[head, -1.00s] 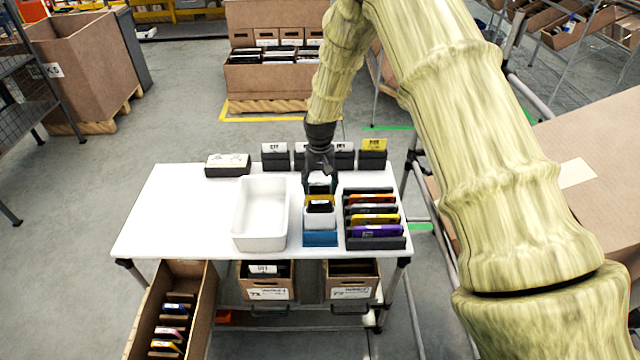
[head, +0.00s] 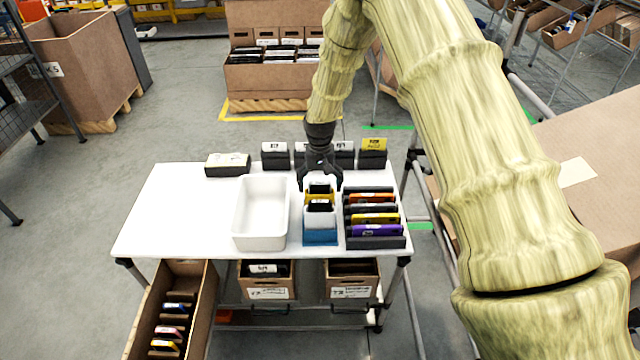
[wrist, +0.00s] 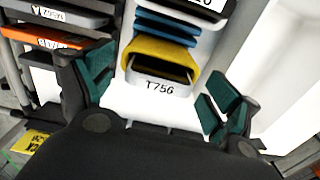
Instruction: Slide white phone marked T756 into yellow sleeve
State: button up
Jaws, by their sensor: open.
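The white phone marked T756 (wrist: 160,87) shows its labelled white end and a dark face in the wrist view. The yellow sleeve (wrist: 161,52) borders this end along its top and sides, and the phone appears to sit in its mouth. How deep it sits cannot be told. In the head view the yellow sleeve (head: 319,197) stands in a holder with a blue front (head: 320,238). My gripper (head: 319,183) is open above and behind the sleeve. In the wrist view its teal-padded fingers (wrist: 157,85) are spread either side of the phone, apart from it.
A rack of coloured devices (head: 374,228) stands close on the right, and a white bin (head: 261,241) on the left. Dark stands with labelled cards (head: 275,157) line the table's back. Blue pieces (wrist: 165,28) sit beside the yellow sleeve. The table's left side is clear.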

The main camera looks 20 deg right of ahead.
notch_tip(320, 180, up, 12)
dwell(0.6)
notch_tip(320, 180, up, 7)
jog(key=p, duration=0.5)
dwell(0.5)
jog(key=shift+f, duration=0.1)
